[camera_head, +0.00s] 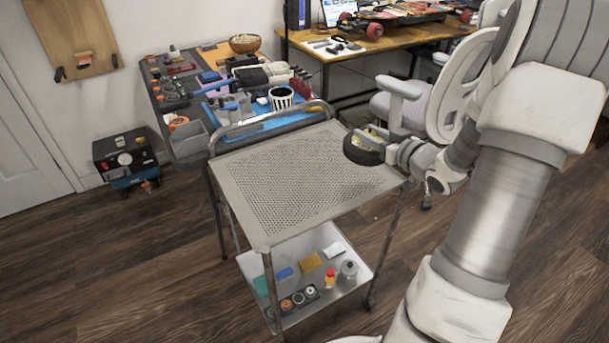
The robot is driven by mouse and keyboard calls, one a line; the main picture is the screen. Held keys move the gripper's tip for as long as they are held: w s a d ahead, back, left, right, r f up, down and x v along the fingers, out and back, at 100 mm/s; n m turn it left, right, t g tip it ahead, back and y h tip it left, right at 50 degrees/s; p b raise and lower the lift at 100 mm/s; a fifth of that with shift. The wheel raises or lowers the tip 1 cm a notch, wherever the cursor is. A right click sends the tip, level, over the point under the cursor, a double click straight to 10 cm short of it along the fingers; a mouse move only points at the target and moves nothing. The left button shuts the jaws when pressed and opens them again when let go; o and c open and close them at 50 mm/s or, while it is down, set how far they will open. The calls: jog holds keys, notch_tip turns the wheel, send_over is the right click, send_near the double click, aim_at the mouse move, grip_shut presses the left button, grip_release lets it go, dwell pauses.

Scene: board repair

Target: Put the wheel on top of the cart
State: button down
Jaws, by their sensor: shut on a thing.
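The wheel (362,150) is black with a yellowish centre. My gripper (385,146) is shut on it, coming in from the right. The wheel shows over the right part of the cart's top; I cannot tell whether it touches the surface or hangs just above it. The cart (270,185) has a grey perforated top with a raised metal handle at its far end, and a lower shelf. The cart's top is otherwise bare. My fingertips are partly hidden by the wheel.
The lower shelf (335,282) holds small boxes and bottles. A crowded workbench (205,152) stands behind the cart. An office chair (415,105) stands behind my arm, near a desk (375,48). A black and blue machine (125,160) sits on the floor at left. Floor is open at front left.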

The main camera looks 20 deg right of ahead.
jog(key=shift+s+d+f, duration=0.25)
jog(key=shift+s+d, duration=0.05)
jog(key=shift+s, duration=0.05)
jog(key=shift+a+f, duration=0.2)
jog(key=shift+f, duration=0.1)
jog(key=shift+w+a+f+b, duration=0.9)
jog(key=shift+w+a+f, duration=0.2)
jog(key=shift+a+f, duration=0.5)
jog(key=shift+w+a+f+b, duration=1)
jog(key=shift+a+f, duration=0.35)
jog(key=shift+f, duration=0.5)
jog(key=shift+w+a+f+b, duration=0.8)
jog(key=shift+w+a+f, duration=0.4)
jog(key=shift+a+f, duration=0.4)
jog(key=shift+d+f, duration=0.15)
jog(key=shift+f, duration=0.2)
jog(key=c, duration=0.5)
grip_release()
